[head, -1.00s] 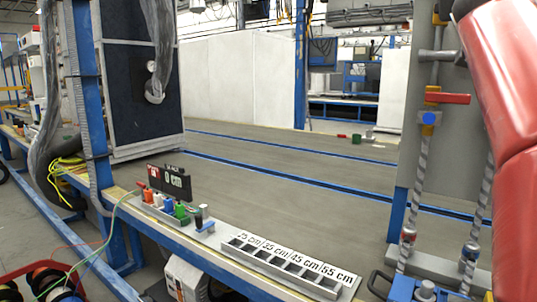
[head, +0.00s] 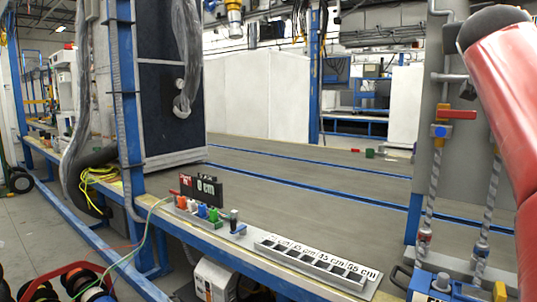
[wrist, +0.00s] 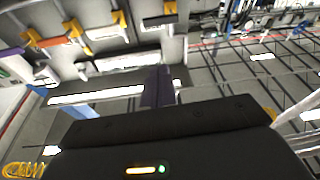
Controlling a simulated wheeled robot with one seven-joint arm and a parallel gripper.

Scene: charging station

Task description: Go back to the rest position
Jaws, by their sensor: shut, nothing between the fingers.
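My red arm (head: 503,110) rises along the right edge of the head view, with a dark rounded joint at its top. My gripper is outside the head view. In the wrist view the dark gripper body (wrist: 170,140) fills the bottom, with small lights on it. The narrow grey-purple fingers of my gripper (wrist: 158,75) are together and hold nothing. They appear clear of any object.
A long workbench (head: 290,205) with blue rails runs across the head view. Its near edge carries a black display (head: 200,188), coloured connectors (head: 205,212) and a slotted holder (head: 315,262). A grey panel with hoses (head: 455,150) stands beside my arm.

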